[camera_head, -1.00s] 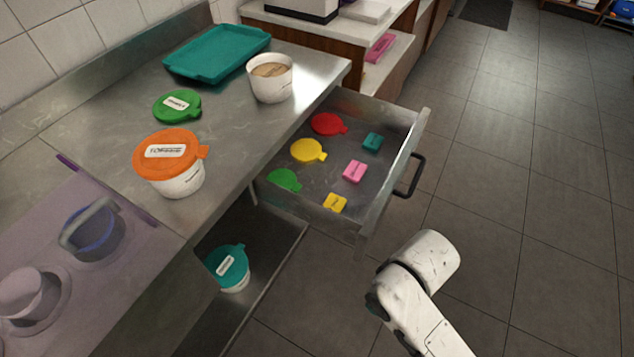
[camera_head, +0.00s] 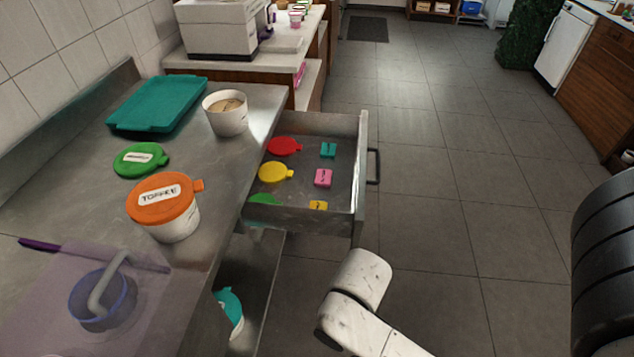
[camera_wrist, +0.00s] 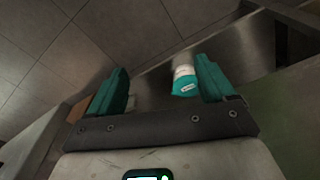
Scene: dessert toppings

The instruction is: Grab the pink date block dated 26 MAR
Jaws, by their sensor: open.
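The pink date block (camera_head: 323,177) lies in the open metal drawer (camera_head: 361,190), between a teal block (camera_head: 328,150) and a yellow block (camera_head: 318,205). Its date is too small to read. My gripper (camera_wrist: 160,78) shows in the wrist view with its two teal fingers apart and nothing between them. The wrist view does not show the pink block. A white tub with a teal lid (camera_wrist: 185,87) shows there beyond the fingers. In the head view my white arm is in front of the drawer, and the gripper itself is not visible.
Red (camera_head: 284,146), yellow (camera_head: 276,172) and green (camera_head: 264,199) lids lie in the drawer's left side. The steel counter (camera_head: 95,205) holds an orange-lidded tub (camera_head: 165,201), a green lid (camera_head: 141,160), an open tub (camera_head: 226,115) and a teal tray (camera_head: 158,104). Floor right of the drawer is clear.

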